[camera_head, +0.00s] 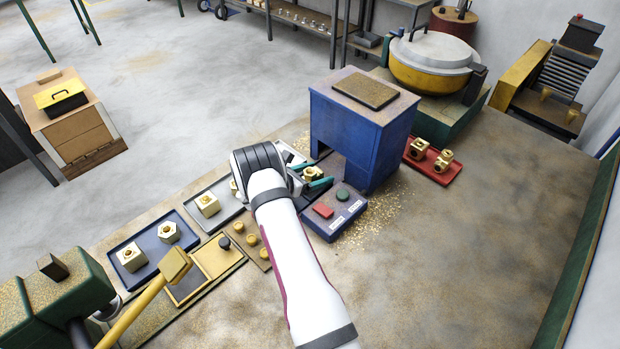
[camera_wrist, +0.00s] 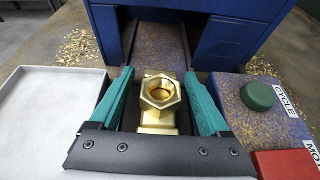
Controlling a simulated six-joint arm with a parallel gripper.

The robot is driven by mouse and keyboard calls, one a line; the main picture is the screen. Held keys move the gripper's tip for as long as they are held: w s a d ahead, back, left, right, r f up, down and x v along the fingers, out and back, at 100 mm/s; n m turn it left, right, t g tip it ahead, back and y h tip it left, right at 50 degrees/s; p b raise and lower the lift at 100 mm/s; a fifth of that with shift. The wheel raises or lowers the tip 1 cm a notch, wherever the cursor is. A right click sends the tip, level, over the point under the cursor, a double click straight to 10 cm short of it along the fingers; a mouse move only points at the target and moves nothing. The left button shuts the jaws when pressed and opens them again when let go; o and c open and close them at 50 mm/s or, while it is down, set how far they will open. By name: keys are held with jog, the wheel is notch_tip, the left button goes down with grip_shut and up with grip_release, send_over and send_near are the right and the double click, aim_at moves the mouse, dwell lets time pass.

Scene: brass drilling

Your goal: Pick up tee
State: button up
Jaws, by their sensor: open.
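The brass tee (camera_wrist: 160,98) stands between the two teal fingers of my gripper (camera_wrist: 162,100) in the wrist view, its hexagonal opening facing up. A gap shows between the tee and each finger, and my gripper is open. In the head view the tee (camera_head: 310,173) shows partly beside my gripper (camera_head: 316,178), in front of the blue machine (camera_head: 345,135).
A control box with a green button (camera_wrist: 258,96) and a red button (camera_wrist: 287,164) stands close on the right. A light grey tray (camera_wrist: 48,115) lies on the left. A red tray (camera_head: 432,162) with brass fittings lies beyond the blue machine. A blue tray (camera_head: 151,262) holds two brass parts.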

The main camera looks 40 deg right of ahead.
jog(key=shift+d+f, duration=0.1)
jog(key=shift+d, duration=0.1)
grip_shut()
dwell(1.3)
